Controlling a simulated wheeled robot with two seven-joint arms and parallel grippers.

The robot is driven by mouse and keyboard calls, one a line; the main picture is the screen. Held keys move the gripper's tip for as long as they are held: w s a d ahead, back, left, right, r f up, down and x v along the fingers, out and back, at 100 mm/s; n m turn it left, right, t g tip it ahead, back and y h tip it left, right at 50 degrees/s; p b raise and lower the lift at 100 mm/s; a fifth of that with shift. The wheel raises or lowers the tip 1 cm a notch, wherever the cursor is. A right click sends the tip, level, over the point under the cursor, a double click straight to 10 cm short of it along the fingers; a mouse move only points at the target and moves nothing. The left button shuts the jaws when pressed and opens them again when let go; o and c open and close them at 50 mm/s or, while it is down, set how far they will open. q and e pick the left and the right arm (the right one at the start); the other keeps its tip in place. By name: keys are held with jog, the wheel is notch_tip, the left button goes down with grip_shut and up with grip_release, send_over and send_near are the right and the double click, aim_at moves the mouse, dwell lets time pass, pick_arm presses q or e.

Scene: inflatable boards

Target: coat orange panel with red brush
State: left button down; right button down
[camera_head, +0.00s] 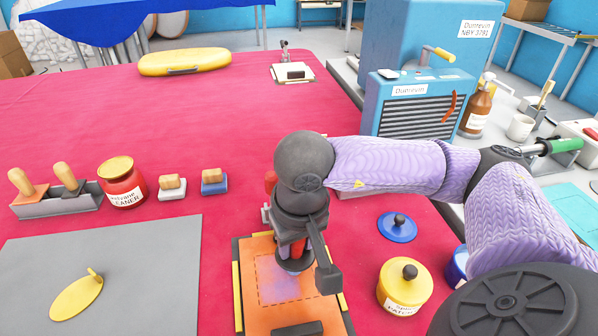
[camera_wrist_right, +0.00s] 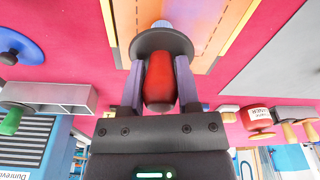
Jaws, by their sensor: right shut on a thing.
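The orange panel (camera_head: 258,318) lies on the red table at the bottom centre, with yellow strips along its sides. A dashed square on it shows a patchy purple tint (camera_head: 285,287). My right gripper (camera_head: 296,248) is above the panel, shut on the red brush. In the right wrist view, the red brush handle (camera_wrist_right: 159,82) sits between the two fingers, with a dark round guard beyond it and a pale tip (camera_wrist_right: 162,24) over the panel (camera_wrist_right: 150,12). I cannot tell whether the tip touches the panel. My left gripper is not in view.
A yellow lidded tin (camera_head: 403,292) and a blue lid (camera_head: 397,227) are right of the panel. A grey mat (camera_head: 150,260) with a yellow oval piece lies left. A red cleaner jar (camera_head: 122,184) and small blocks stand behind it. The table's far middle is clear.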

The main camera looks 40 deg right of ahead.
jog(key=shift+w+d, duration=0.45)
jog(key=shift+w, duration=0.25)
jog(key=shift+w+d+f+b, duration=0.15)
jog(key=shift+w+d+b, duration=0.6)
jog(key=shift+w, duration=0.4)
jog(key=shift+d, duration=0.1)
notch_tip(320, 180, up, 6)
jog(key=p, duration=0.4)
jog(key=shift+a+r+p, duration=0.2)
jog(key=shift+p, duration=0.15)
